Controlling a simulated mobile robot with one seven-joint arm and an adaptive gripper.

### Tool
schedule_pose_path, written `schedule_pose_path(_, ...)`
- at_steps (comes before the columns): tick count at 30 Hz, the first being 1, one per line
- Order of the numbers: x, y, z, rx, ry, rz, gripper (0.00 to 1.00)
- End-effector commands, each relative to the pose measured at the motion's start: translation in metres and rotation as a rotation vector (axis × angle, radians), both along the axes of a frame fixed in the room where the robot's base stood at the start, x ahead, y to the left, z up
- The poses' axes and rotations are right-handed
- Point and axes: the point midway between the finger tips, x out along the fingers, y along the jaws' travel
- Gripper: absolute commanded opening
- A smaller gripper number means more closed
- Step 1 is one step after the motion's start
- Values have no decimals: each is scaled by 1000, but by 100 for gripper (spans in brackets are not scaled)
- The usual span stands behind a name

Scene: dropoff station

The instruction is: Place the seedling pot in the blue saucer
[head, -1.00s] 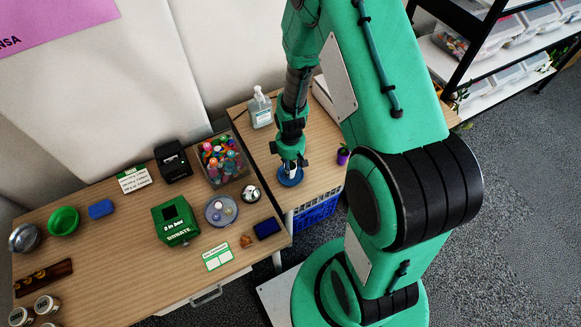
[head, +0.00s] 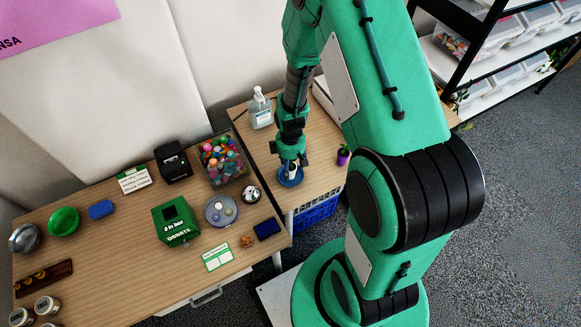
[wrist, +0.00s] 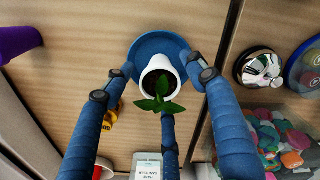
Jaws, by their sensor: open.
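The seedling pot (wrist: 160,65) is white with dark soil and a small green plant. In the wrist view it stands within the rim of the blue saucer (wrist: 139,55), and it appears slightly tilted from this angle. In the head view the white pot (head: 293,170) shows only partly below my gripper, with the saucer (head: 290,183) under it. My gripper (wrist: 158,88) is open, its blue fingers spread around the pot with gaps on both sides. The gripper (head: 291,163) is low over the saucer in the head view. The pot's base is hard to see.
A purple pot (head: 343,155) stands right of the saucer. A sanitizer bottle (head: 261,110) stands behind my gripper. A clear bin of colourful items (head: 222,162) and a donation box (head: 175,222) stand on the left table. Bare wood surrounds the saucer's right side.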

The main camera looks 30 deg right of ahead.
Motion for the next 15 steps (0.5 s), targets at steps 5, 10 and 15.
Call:
schedule_pose_path(5, 1, 0, 21, 0, -3, 0, 57)
schedule_pose_path(10, 1, 0, 49, -1, -4, 0, 57)
schedule_pose_path(15, 0, 0, 77, -1, -2, 0, 57)
